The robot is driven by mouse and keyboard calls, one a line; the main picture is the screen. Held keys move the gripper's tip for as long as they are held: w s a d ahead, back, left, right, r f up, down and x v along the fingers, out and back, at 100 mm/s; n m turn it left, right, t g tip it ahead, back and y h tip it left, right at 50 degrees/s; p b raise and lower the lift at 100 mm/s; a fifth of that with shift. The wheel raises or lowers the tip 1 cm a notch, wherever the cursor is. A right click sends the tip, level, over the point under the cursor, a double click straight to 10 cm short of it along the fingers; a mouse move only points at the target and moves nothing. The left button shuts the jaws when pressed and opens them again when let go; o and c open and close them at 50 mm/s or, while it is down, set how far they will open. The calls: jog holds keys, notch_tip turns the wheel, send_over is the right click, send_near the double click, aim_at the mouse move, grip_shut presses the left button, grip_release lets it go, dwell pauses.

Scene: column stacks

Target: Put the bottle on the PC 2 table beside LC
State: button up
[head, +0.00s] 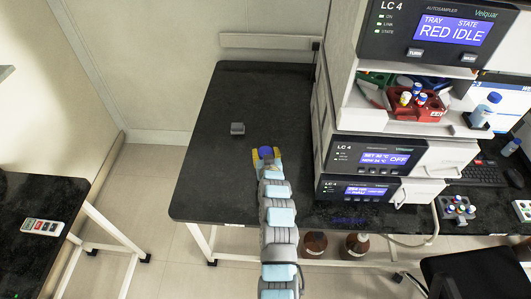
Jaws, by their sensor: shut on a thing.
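My gripper (266,158), with yellow fingers, is shut on a bottle whose blue cap (265,152) shows between the fingers. The rest of the bottle is hidden by the gripper. I cannot tell whether the bottle touches the table. The LC stack (390,185) has several units labelled LC 4, with lit blue screens; the top one (440,30) reads RED IDLE. No PC 2 label is readable.
A small grey block (237,128) sits on the table left of my gripper. The table's left side is clear. A red vial tray (415,103) stands in the stack's open bay. Brown bottles (356,244) stand beneath the table. A remote-like panel (42,226) lies on the left bench.

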jog(key=shift+f, duration=0.1)
jog(key=o, duration=1.2)
jog(key=shift+s, duration=0.1)
